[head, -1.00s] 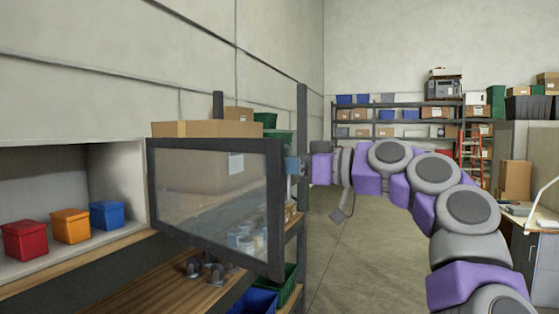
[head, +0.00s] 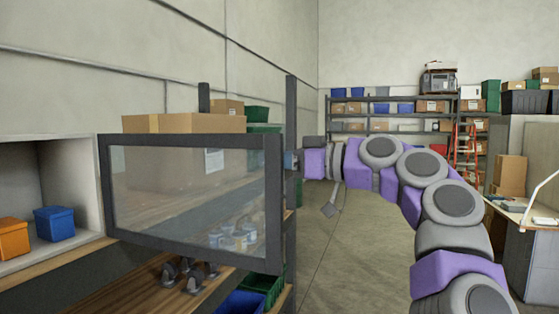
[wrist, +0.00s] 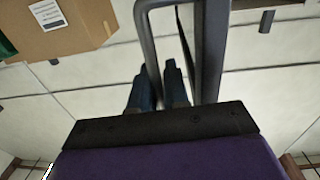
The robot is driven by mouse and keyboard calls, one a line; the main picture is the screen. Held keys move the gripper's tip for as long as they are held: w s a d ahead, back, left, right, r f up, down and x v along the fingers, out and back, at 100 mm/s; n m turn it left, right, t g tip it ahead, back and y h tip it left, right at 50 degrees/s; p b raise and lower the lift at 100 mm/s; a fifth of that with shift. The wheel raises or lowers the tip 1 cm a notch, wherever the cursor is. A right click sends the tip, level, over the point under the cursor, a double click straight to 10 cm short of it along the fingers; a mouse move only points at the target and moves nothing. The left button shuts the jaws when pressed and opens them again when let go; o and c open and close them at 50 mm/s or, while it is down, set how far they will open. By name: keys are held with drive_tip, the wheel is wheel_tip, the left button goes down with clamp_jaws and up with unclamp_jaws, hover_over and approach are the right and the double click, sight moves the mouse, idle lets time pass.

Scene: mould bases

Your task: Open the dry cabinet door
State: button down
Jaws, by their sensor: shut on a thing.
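The dry cabinet (head: 70,180) is the pale open box at the left edge of the head view. Its door (head: 190,262), a clear pane in a dark frame, stands swung wide out to the right of the opening. My gripper (head: 290,160) is at the door's far right edge in the head view. In the wrist view my gripper (wrist: 160,88) has its two blue-grey fingers closed around the grey bar handle (wrist: 149,45), beside the door frame (wrist: 211,50). The exact finger contact is partly hidden by the handle.
An orange bin (head: 14,238) and a blue bin (head: 55,224) sit inside the cabinet. A wooden-topped shelf unit (head: 130,275) with cardboard boxes (head: 190,123) stands behind the door. Floor (head: 345,250) is clear below my arm. A desk (head: 525,235) is at right.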

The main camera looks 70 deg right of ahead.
drive_tip(key=shift+w+d, duration=0.15)
drive_tip(key=shift+d, duration=0.1)
drive_tip(key=shift+a, duration=0.1)
drive_tip(key=c, duration=1.6)
unclamp_jaws()
drive_tip(key=shift+o, duration=0.6)
drive_tip(key=shift+w, duration=0.25)
drive_tip(key=shift+s+d, duration=0.2)
drive_tip(key=shift+s, duration=0.3)
drive_tip(key=s+p, duration=0.2)
drive_tip(key=s, duration=1.4)
drive_tip(key=shift+s, duration=0.3)
drive_tip(key=shift+a, duration=0.1)
